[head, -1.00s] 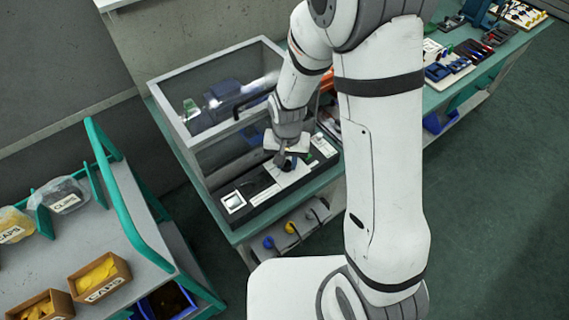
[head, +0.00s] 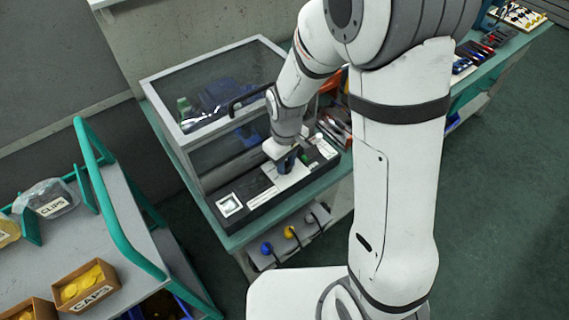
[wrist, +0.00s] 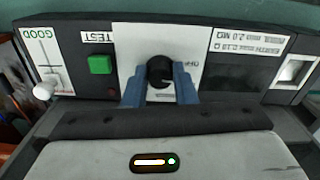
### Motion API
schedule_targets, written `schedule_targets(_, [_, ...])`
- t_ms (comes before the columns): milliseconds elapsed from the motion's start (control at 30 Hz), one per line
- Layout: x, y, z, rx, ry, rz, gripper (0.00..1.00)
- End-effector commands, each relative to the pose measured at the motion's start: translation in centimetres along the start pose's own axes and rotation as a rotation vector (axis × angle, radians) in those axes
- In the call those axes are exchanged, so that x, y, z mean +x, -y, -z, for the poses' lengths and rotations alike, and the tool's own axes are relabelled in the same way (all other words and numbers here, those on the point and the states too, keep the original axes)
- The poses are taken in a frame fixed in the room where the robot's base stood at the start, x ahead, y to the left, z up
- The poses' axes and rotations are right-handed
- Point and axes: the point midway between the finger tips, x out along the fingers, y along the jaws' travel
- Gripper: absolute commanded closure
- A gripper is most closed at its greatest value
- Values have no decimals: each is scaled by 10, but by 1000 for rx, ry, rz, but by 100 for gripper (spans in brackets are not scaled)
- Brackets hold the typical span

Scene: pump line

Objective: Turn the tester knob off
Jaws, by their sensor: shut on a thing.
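The tester is a dark panel (head: 240,212) along the front of a clear-sided case. Its round black knob (wrist: 160,71) sits on a white plate (wrist: 193,62) with partly covered lettering, of which "OF" shows at the knob's right. My gripper (wrist: 160,90) has its two blue fingers on either side of the knob and is shut on it. In the head view my gripper (head: 286,162) is down at the panel and hides the knob. The knob's pointer direction cannot be made out.
A green button (wrist: 100,64) by a TEST label and a white-tipped lever (wrist: 45,90) by a GOOD scale sit left of the knob in the wrist view. A square window (wrist: 295,71) is at right. A cart (head: 130,235) with boxes stands left.

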Motion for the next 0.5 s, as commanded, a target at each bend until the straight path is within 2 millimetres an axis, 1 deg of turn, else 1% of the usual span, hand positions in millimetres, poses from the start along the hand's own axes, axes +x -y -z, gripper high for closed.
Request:
schedule_targets(33, [-1,0,3,-25,-10,-3,98])
schedule_targets(200, [-2,0,3,-95,-9,-3,98])
schedule_targets(500, [-2,1,4,-144,-9,-2,98])
